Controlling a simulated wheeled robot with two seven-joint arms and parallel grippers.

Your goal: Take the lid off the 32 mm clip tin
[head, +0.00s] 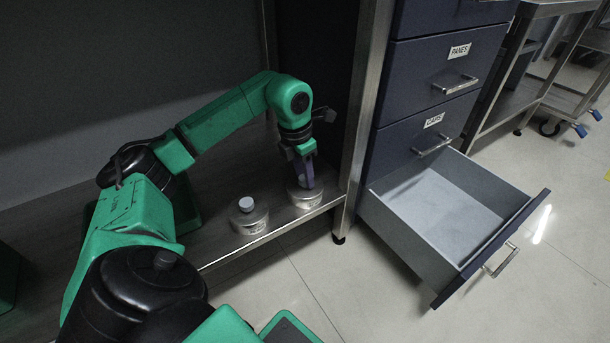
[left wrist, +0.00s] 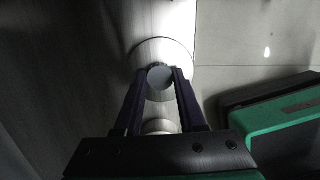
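Two low metal tins stand on the shelf. The left tin (head: 249,221) carries a pale round knob (head: 246,204) on top and stands free. The right tin (head: 304,198) stands near the shelf's right end, its top partly hidden by my left gripper (head: 305,182). In the left wrist view, my left gripper (left wrist: 160,72) points down with a round knob (left wrist: 159,77) between its fingertips, filling the gap; a firm grip cannot be told. The tin (left wrist: 160,44) lies beneath. Labels are too small to read. My right gripper is out of view.
The metal shelf (head: 216,254) has a front edge close to the tins. A metal post (head: 360,120) stands right of them. Beyond it, an empty drawer (head: 435,215) hangs open from a blue cabinet (head: 415,95). A trolley (head: 520,80) stands at the right.

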